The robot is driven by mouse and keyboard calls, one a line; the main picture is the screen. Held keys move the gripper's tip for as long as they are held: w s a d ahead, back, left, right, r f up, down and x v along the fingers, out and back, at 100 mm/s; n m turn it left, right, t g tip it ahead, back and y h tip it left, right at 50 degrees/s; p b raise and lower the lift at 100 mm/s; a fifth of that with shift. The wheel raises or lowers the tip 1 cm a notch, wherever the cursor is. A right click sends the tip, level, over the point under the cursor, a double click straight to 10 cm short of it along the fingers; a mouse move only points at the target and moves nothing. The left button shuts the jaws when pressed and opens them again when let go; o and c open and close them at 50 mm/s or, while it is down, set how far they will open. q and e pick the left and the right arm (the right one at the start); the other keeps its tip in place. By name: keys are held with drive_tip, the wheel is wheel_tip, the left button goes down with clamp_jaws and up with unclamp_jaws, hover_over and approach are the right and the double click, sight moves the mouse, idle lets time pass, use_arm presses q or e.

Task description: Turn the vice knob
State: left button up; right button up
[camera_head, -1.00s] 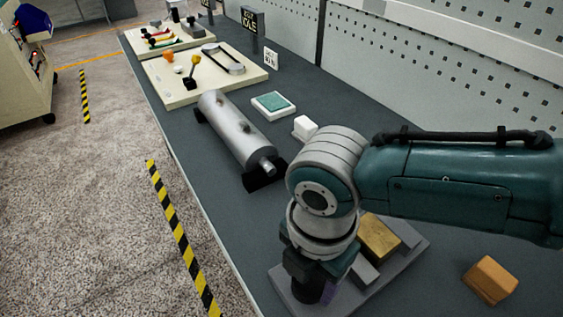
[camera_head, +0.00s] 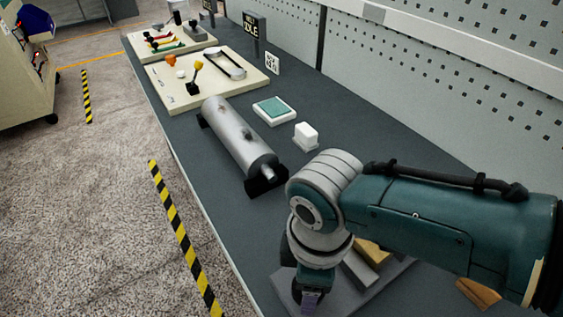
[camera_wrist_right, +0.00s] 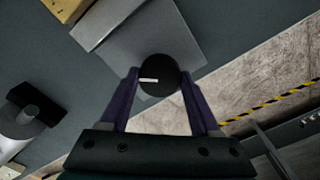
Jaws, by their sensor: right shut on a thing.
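The vice knob (camera_wrist_right: 160,75) is a round black disc with a white mark on its top. In the right wrist view it sits between the two purple fingers of my right gripper (camera_wrist_right: 159,87), which is shut on its sides. The white mark lies nearly level across the picture. The vice (camera_wrist_right: 132,38) is a grey plate with raised jaws; it also shows in the head view (camera_head: 352,293), partly behind my arm. A wooden block (camera_head: 374,252) sits in it. My right gripper (camera_head: 308,299) points down at the plate's near end. My left gripper is out of view.
A grey cylinder (camera_head: 235,138) lies on black supports behind the vice. A white block (camera_head: 306,137) and a teal-topped pad (camera_head: 274,110) lie near it. An orange-brown block (camera_head: 478,293) is partly hidden by my arm. A pegboard wall (camera_head: 455,70) bounds the bench.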

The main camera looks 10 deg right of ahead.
drive_tip(key=m+p, duration=0.1)
drive_tip(key=m, duration=0.4)
drive_tip(key=shift+r+m, duration=0.1)
drive_tip(key=shift+m, duration=0.2)
drive_tip(key=m, duration=0.4)
drive_tip(key=shift+m+p, duration=0.3)
drive_tip(key=m, duration=0.4)
drive_tip(key=shift+a, duration=0.1)
drive_tip(key=m, duration=0.4)
drive_tip(key=shift+m, duration=0.5)
drive_tip(key=o, duration=1.4)
